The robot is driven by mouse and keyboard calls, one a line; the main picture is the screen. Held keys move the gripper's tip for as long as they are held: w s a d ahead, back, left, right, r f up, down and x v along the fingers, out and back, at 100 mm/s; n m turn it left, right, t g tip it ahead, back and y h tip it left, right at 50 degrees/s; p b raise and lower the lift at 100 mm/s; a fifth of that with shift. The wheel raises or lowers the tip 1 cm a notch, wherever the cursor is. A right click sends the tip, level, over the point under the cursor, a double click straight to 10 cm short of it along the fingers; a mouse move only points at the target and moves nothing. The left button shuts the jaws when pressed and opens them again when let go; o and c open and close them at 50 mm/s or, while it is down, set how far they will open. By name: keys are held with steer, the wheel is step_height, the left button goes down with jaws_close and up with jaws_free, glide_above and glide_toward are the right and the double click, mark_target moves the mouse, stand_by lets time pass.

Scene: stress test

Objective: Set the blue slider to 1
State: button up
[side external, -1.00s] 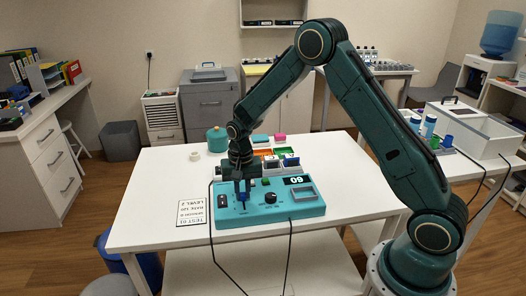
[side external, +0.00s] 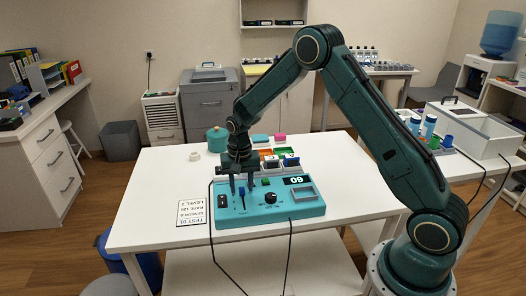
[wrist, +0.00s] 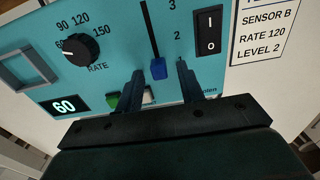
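The blue slider (wrist: 158,68) sits in a dark vertical slot on the teal panel (wrist: 185,12). My gripper (wrist: 160,77) is open, with one finger on each side of the slider and a visible gap to both. It also shows in the side view (side external: 242,188).
A rate knob (wrist: 82,50), a display reading 60 (wrist: 63,105), a rocker switch (wrist: 209,30) and a green button (wrist: 113,98) are near the slider. A printed card (side external: 194,213) lies left of the panel. Coloured bins (side external: 270,155) stand behind it.

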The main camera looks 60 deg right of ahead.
mark_target(242, 188)
steer(key=shift+r, duration=0.1)
step_height(242, 188, up, 14)
stand_by(0.7)
steer(key=s+a+r+n+t, duration=0.3)
steer(key=s+a+r+n, duration=0.1)
steer(key=s+r, duration=0.9)
steer(key=s+a+n+t, duration=0.1)
steer(key=s+n, duration=0.1)
steer(key=s, duration=0.7)
steer(key=s+a+f+n+t, duration=0.1)
steer(key=s+n, duration=0.2)
steer(key=s, duration=0.6)
steer(key=shift+s+a+t, duration=0.2)
steer(key=shift+a+t, duration=0.1)
steer(key=shift+a, duration=0.05)
